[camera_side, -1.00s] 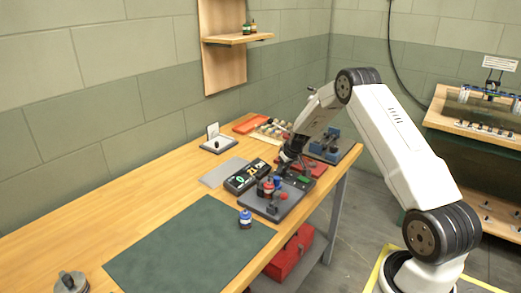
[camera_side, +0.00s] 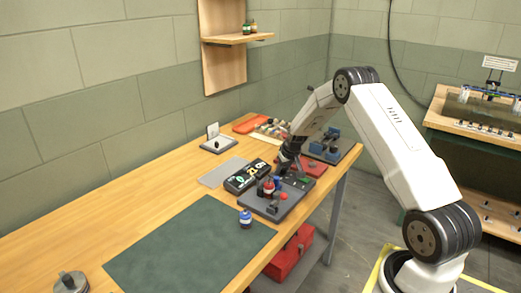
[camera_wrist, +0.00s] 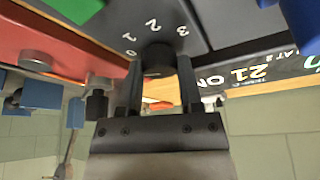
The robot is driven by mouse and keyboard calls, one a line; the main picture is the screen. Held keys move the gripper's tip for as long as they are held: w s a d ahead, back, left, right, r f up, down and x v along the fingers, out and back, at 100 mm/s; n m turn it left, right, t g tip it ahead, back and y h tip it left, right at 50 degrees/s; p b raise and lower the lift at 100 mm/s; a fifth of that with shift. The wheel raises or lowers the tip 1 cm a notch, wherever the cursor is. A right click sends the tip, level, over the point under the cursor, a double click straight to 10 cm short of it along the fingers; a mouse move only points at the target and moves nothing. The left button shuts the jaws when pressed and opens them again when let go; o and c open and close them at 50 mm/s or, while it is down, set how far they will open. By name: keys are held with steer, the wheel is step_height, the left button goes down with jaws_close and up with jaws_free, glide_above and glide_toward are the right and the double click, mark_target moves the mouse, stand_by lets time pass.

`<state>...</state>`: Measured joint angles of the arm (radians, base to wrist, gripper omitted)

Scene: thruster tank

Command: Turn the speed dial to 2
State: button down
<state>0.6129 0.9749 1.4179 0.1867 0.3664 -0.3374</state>
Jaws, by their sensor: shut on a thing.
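The speed dial (camera_wrist: 158,58) is a dark round knob on a grey panel, with the white numerals 0, 1, 2 and 3 in an arc beside it. My gripper (camera_wrist: 160,62) has one finger on each side of the knob and is shut on it. I cannot make out a pointer on the knob, so its setting cannot be told. In the side view my gripper (camera_side: 284,170) reaches down to the control box (camera_side: 262,205), and the arm hides the dial there.
A black display (camera_side: 246,177) with lit digits stands beside the control box; it also shows in the wrist view (camera_wrist: 265,72). The green mat (camera_side: 185,250) is otherwise clear.

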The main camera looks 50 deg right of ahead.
steer(key=shift+w+a+m+g+h, duration=0.1)
steer(key=shift+m+g+h, duration=0.35)
steer(key=shift+m, duration=1.1)
steer(key=shift+a+m+g+h, duration=0.1)
steer(key=shift+m+g+h, duration=0.3)
steer(key=shift+m, duration=1.65)
steer(key=shift+c, duration=1.3)
jaws_free()
steer(key=shift+r, duration=0.1)
steer(key=v, duration=0.7)
steer(key=shift+a+r, duration=0.2)
